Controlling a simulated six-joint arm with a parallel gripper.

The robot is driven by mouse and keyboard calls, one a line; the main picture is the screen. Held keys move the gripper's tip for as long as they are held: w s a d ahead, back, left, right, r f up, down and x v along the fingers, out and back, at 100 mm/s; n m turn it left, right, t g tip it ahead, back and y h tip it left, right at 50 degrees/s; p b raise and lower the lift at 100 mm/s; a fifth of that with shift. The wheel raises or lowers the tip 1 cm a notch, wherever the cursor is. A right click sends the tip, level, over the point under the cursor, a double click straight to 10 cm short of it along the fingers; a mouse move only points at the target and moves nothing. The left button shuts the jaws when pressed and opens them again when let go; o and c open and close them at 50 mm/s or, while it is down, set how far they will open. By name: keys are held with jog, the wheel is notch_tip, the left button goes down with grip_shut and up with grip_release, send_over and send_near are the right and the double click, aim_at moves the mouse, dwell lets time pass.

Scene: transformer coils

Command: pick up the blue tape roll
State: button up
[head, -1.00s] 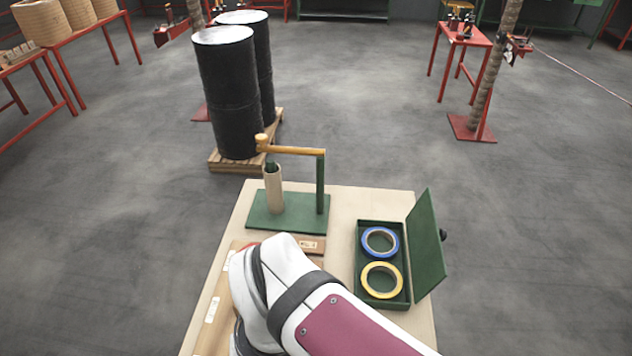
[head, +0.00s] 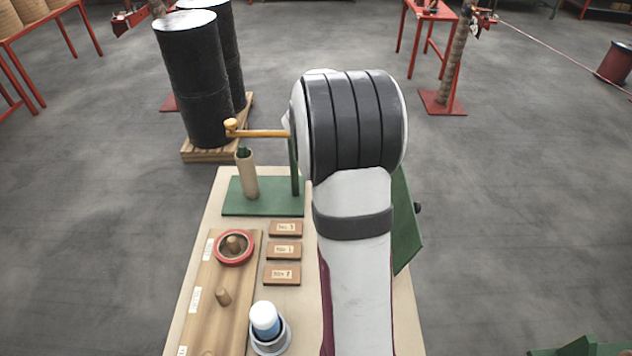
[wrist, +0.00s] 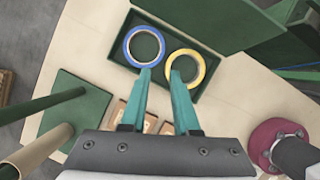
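The blue tape roll (wrist: 126,48) lies flat in a shallow green box (wrist: 112,42) in the wrist view. A yellow tape roll (wrist: 203,66) lies just right of it in the same box. My gripper (wrist: 161,72) is open and empty, its two teal fingers pointing toward the rolls. The left fingertip overlaps the lower edge of the blue roll in the picture, and the right one overlaps the yellow roll. I cannot tell how high the fingers are above them. In the head view my arm hides both rolls, the fingers and most of the box.
A green stand with a yellow crank arm (head: 262,133) rises at the table's back left. A red tape roll (head: 218,247) sits around a peg on a wooden board (head: 203,318). Small labelled blocks (head: 284,250) lie beside it.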

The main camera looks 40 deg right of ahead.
jog(key=x, duration=1.5)
jog(key=shift+s+a+f, duration=0.1)
jog(key=shift+a+f, duration=0.1)
jog(key=shift+f, duration=0.15)
grip_shut()
